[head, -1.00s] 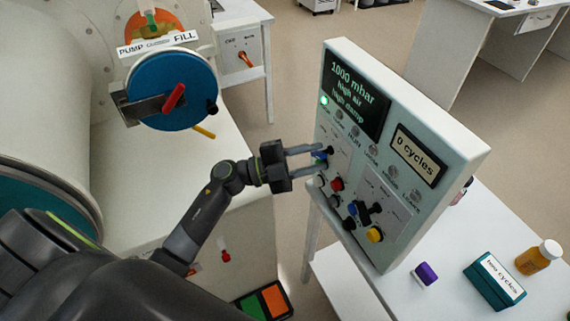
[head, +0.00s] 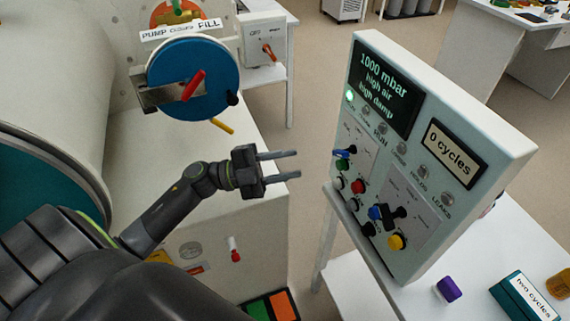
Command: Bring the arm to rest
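My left gripper (head: 290,165) is in the middle of the head view at the end of my dark arm. Its two grey fingers are spread apart with nothing between them, and they point right. It hangs in free air, to the left of the control panel (head: 480,137) and apart from it. The panel's screen (head: 380,88) reads 1000 mbar, high air, high damp. A smaller display (head: 454,153) reads 0 cycles. A green light (head: 349,96) glows on it. My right gripper is not in view.
A blue round door (head: 195,90) with a red handle (head: 193,86) is at the upper left. A white bench (head: 455,265) below the panel holds a purple item (head: 448,289) and a teal box (head: 524,298). A green and orange pad (head: 284,306) lies low in the middle.

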